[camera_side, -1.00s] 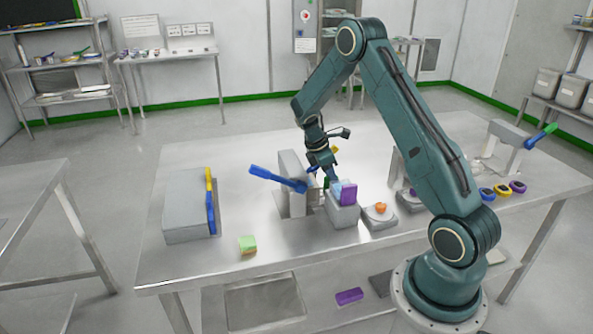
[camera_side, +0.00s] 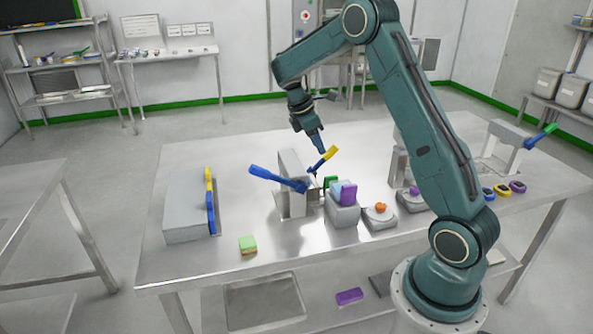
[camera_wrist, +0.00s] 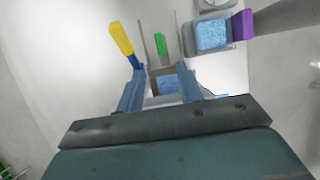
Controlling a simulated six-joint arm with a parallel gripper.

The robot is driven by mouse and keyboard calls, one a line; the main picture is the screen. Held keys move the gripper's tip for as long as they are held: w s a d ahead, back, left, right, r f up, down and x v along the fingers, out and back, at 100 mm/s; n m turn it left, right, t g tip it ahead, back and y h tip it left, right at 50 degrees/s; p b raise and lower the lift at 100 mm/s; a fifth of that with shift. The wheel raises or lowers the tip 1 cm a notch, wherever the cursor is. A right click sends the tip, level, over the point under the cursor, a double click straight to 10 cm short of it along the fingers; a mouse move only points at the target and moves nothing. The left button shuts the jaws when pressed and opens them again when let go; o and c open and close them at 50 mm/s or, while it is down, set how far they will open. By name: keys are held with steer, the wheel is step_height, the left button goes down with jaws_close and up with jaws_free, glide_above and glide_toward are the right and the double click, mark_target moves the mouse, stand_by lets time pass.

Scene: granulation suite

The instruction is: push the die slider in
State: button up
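A grey press-like machine (camera_side: 291,165) stands mid-table with a long blue lever and a yellow-tipped lever (camera_side: 326,158). A small green tab (camera_side: 328,182) shows low at its right side; which part is the die slider I cannot tell for sure. In the wrist view, the green tab (camera_wrist: 160,43) stands between thin upright plates, and the yellow lever (camera_wrist: 121,39) is to its left.
A grey box with a purple block (camera_side: 348,195) stands right of the machine; a grey dish with an orange knob (camera_side: 380,208) is beyond it. A grey case (camera_side: 188,205) and a green-topped block (camera_side: 247,244) are left.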

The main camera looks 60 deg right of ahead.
steer(key=shift+d, duration=0.1)
jaws_close()
steer(key=s+d+f+m+y, duration=0.1)
steer(key=m, duration=0.4)
steer(key=s+d+f+m+t+y, duration=0.1)
steer(key=d+m, duration=0.1)
steer(key=m, duration=0.4)
steer(key=s+d+f+m+t+y, duration=0.1)
steer(key=s+d+m, duration=0.1)
steer(key=m, duration=0.4)
steer(key=shift+d+f, duration=0.1)
steer(key=shift+f, duration=0.1)
steer(key=s+m+t+y, duration=0.1)
steer(key=m, duration=0.5)
steer(key=s+m+t+y, duration=0.1)
steer(key=s+m+t, duration=0.1)
steer(key=m, duration=0.4)
steer(key=s+r+m+t+y, duration=0.1)
steer(key=s+m, duration=0.1)
steer(key=m, duration=0.5)
steer(key=shift+d, duration=0.35)
